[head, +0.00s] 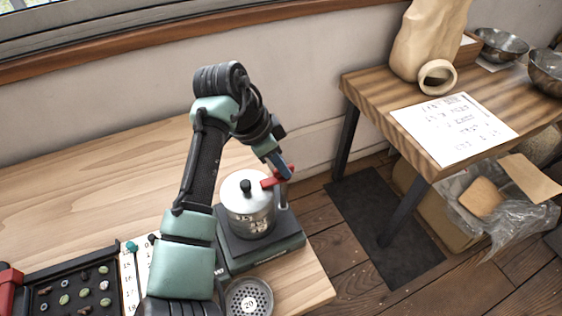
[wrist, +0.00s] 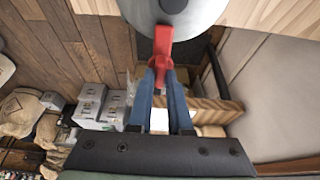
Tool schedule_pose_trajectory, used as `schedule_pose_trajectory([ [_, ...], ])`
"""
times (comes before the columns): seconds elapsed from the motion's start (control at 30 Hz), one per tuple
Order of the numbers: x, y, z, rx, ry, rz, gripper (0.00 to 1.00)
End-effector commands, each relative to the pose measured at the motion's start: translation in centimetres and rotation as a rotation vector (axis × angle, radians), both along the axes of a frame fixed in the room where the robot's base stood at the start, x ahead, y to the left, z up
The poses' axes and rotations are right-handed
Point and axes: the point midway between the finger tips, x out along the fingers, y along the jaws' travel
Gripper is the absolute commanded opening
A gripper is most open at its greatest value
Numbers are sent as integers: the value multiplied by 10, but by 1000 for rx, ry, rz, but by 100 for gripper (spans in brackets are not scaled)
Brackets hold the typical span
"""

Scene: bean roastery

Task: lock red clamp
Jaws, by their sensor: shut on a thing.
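The red clamp (head: 271,181) is on the right side of the lid rim of a silver metal pot (head: 249,222) with a black lid knob. The pot stands on a dark green-sided base (head: 262,253) near the table's right end. Whether the clamp is latched cannot be told.
A perforated round metal dish (head: 248,298) sits in front of the base. A black tray (head: 75,290) of beans lies at the lower left. Another wooden table (head: 365,83) with a paper sheet (head: 455,128) stands right, across a floor gap. The back left tabletop is clear.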

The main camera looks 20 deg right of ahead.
Motion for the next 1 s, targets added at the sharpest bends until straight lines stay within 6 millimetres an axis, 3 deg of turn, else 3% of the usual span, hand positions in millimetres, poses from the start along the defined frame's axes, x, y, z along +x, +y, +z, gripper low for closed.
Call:
schedule_pose_trajectory([
  [0.27, -1, -1, 0, 0, 0, -5, 0],
  [0.3, -1, -1, 0, 0, 0, -5, 24],
  [0.43, 0, 0, 0, 0, -1, -4, 48],
  [0.77, 0, 1, 2, 0, -2, -1, 48],
  [1.0, 1, 14, 35, -1, -5, -1, 48],
])
